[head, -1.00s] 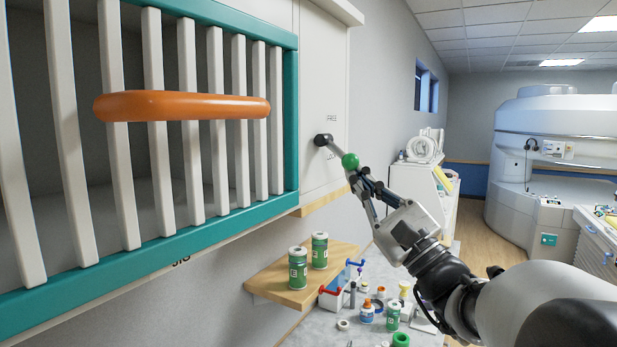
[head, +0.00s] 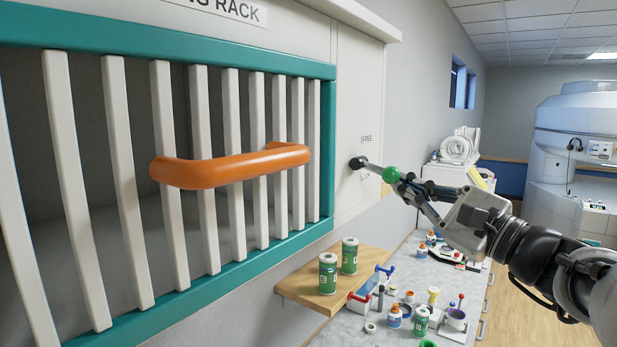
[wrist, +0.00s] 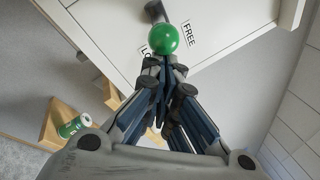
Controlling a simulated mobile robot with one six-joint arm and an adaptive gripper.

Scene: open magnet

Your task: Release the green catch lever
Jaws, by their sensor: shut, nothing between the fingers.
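The catch lever has a black pivot (head: 358,162) on the cabinet's white side panel, a metal shaft and a green ball knob (head: 391,174). The shaft points right and slightly down in the head view. A FREE label (head: 366,138) is above it and a LOCK label, partly covered, is below. My gripper (head: 404,183) is shut and empty, its fingertips right at the knob's near side. In the wrist view the green knob (wrist: 163,39) sits just beyond the fingertips (wrist: 165,62), between the two labels. I cannot tell whether the fingertips touch it.
The cabinet's barred door (head: 328,150) with an orange handle (head: 230,168) fills the left. Below, a wooden shelf (head: 310,295) holds two green cans. The counter (head: 380,335) carries several bottles and small tools. The floor (head: 515,310) at right looks clear.

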